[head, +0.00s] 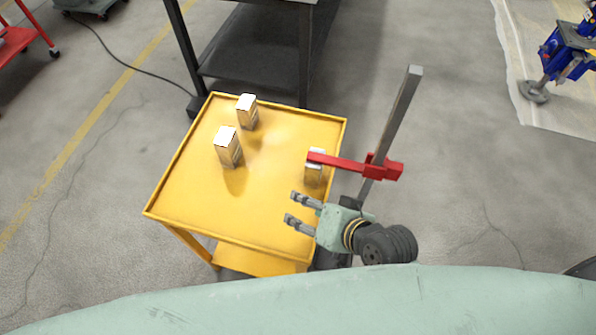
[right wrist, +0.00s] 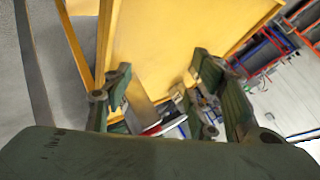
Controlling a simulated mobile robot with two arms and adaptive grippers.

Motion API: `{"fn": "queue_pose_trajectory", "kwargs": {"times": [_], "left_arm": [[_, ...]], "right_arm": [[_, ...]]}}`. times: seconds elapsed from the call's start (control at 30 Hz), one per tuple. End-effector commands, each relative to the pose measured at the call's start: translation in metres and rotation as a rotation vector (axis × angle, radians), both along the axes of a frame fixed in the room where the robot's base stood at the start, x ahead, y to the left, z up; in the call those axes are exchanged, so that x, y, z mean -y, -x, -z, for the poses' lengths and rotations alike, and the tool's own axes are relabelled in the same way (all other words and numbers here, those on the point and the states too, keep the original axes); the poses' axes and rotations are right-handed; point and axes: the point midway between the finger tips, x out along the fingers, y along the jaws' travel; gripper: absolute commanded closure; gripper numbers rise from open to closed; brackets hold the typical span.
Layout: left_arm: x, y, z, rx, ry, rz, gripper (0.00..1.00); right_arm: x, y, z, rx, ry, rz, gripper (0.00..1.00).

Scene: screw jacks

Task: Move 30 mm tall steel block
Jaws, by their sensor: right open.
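Three shiny steel blocks stand on the yellow cart top (head: 195,190). One block (head: 246,112) is at the back and one block (head: 228,148) is left of centre. The third block (head: 314,174) is near the right edge, partly hidden behind a red bar. I cannot tell which is 30 mm tall. My right gripper (head: 291,207) is open and empty over the cart's right front, nearer me than the third block. In the right wrist view my open fingers (right wrist: 160,95) frame the yellow surface and reflective shapes that I cannot identify surely. My left gripper is not in view.
A red bar (head: 350,165) on a long grey upright (head: 402,100) reaches over the cart's right edge, close to my right gripper. A dark table (head: 265,60) stands behind the cart. A blue stand (head: 565,55) is at the far right. The cart's left front is clear.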

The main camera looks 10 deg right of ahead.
Motion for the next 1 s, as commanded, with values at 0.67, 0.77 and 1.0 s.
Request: {"fn": "queue_pose_trajectory", "kwargs": {"times": [0.67,0.77,1.0], "left_arm": [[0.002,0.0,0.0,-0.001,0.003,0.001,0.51],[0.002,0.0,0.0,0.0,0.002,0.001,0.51],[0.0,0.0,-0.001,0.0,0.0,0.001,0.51]], "right_arm": [[-0.065,-0.086,-0.109,0.064,-1.551,0.757,0.47],[-0.051,-0.088,-0.107,0.059,-1.769,0.886,0.47],[-0.016,-0.075,-0.084,0.093,-2.201,1.17,0.47]]}}
